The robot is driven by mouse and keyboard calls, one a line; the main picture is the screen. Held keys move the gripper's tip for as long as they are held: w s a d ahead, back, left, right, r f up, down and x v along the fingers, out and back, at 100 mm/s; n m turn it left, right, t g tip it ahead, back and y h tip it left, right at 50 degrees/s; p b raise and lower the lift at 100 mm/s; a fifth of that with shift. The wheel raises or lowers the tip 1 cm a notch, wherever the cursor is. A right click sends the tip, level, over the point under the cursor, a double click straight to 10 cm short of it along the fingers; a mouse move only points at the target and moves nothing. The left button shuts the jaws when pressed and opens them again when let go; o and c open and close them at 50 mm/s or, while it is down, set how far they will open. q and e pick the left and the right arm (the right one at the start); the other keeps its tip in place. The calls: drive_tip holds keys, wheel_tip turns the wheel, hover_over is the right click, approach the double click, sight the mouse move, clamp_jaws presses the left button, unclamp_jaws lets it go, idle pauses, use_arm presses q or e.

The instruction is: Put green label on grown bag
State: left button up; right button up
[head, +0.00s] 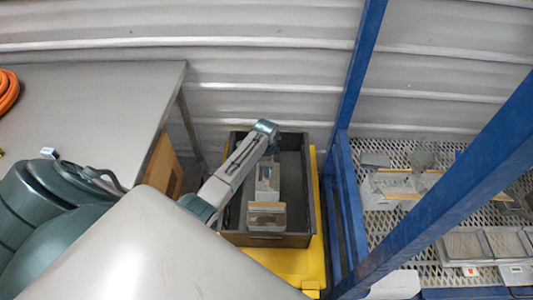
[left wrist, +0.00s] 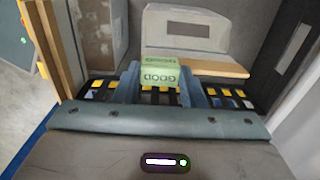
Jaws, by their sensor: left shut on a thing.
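My left gripper (left wrist: 158,88) is shut on a small green label block (left wrist: 158,74) marked "GOOD", held between its two fingers. In the head view my left gripper (head: 267,186) reaches down over a dark grey crate (head: 307,190); the label cannot be made out there. Beyond the label in the left wrist view is a pale, translucent bag-like thing (left wrist: 188,27) above a tan ledge. I cannot tell if the label touches it. My right gripper is not in view.
The crate rests on a yellow base (head: 317,262). A blue-framed mesh rack (head: 350,205) at the right holds pale bags (head: 392,188) and several shallow trays (head: 465,245). A grey table (head: 95,110) with an orange hose (head: 8,90) stands at the left.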

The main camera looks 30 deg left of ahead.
use_arm(q)
drive_tip(key=shift+p, duration=0.35)
idle(0.3)
drive_tip(key=shift+f, duration=0.1)
drive_tip(key=o, duration=1)
drive_tip(key=shift+o, duration=0.6)
drive_tip(key=o, duration=0.4)
drive_tip(key=shift+o, duration=0.2)
wheel_tip(320, 180, up, 7)
drive_tip(key=p, duration=0.7)
drive_tip(key=shift+p, duration=0.35)
